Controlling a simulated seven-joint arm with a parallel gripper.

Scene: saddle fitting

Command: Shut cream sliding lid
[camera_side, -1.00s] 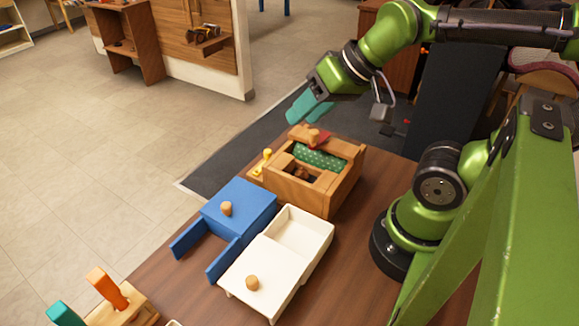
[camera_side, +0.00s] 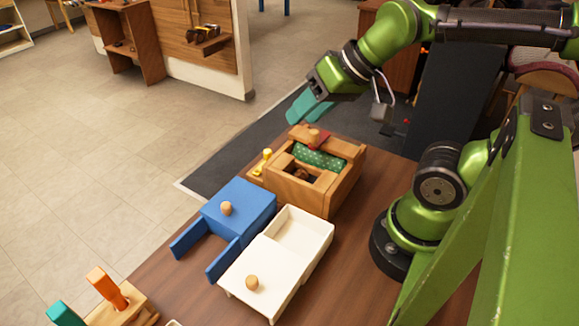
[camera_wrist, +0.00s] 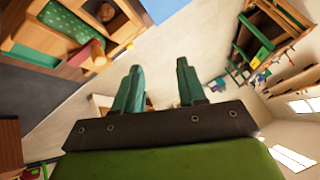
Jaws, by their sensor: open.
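The cream box (camera_side: 300,232) stands on the table with its cream sliding lid (camera_side: 262,268) pulled toward the lower left, so part of the interior shows. A round wooden knob (camera_side: 252,283) sits on the lid. My gripper (camera_side: 308,106) is up high, behind the wooden box and well away from the cream lid. Its two teal fingers are apart and empty in the wrist view (camera_wrist: 158,88). The cream box is not clearly seen in the wrist view.
A blue box (camera_side: 240,205) with a knob and two side rails stands left of the cream box. A wooden box (camera_side: 310,190) with green dotted cloth stands behind. A tool rack (camera_side: 118,300) with orange and teal handles is at lower left.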

